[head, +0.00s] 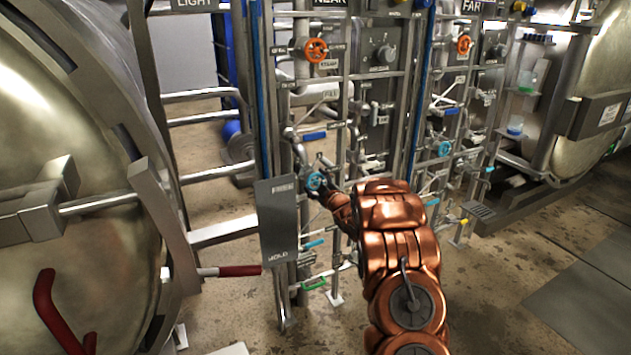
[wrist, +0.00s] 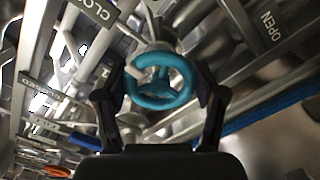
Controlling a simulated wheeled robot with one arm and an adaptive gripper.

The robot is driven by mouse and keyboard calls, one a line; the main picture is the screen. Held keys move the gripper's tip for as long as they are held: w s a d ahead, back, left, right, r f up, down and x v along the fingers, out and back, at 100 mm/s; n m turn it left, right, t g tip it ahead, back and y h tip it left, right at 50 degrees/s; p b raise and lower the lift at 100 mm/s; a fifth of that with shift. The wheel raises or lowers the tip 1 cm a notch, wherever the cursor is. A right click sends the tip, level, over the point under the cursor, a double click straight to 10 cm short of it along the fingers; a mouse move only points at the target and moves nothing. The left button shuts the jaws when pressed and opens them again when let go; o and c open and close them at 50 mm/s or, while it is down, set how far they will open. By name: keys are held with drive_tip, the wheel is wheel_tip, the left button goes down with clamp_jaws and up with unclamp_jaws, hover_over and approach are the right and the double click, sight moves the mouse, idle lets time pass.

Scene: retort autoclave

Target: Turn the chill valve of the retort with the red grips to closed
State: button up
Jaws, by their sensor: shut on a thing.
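A blue handwheel (head: 314,180), the valve that my gripper is at, sits on the pipe rack in the middle of the head view. In the wrist view the blue wheel (wrist: 160,84) is between my fingers. My gripper (wrist: 160,97) is shut on its rim from both sides. The gripper (head: 327,188) also shows in the head view, partly hidden by my copper arm. A "CLO..." plate (wrist: 98,12) is at the upper left and an "OPEN" plate (wrist: 268,25) at the upper right of the wrist view. The retort with red grips (head: 85,210) stands at the left.
A grey plate (head: 279,220) marked "HOLD" hangs just left of the wheel. A red-gripped lever (head: 238,270) juts out below it. Orange wheels (head: 316,50) and another blue wheel (head: 444,149) sit on the racks.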

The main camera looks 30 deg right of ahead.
idle(0.4)
drive_tip(key=o, duration=1.1)
drive_tip(key=shift+o, duration=0.2)
drive_tip(key=s+a, duration=0.1)
drive_tip(key=s, duration=1.1)
drive_tip(key=shift+a, duration=0.1)
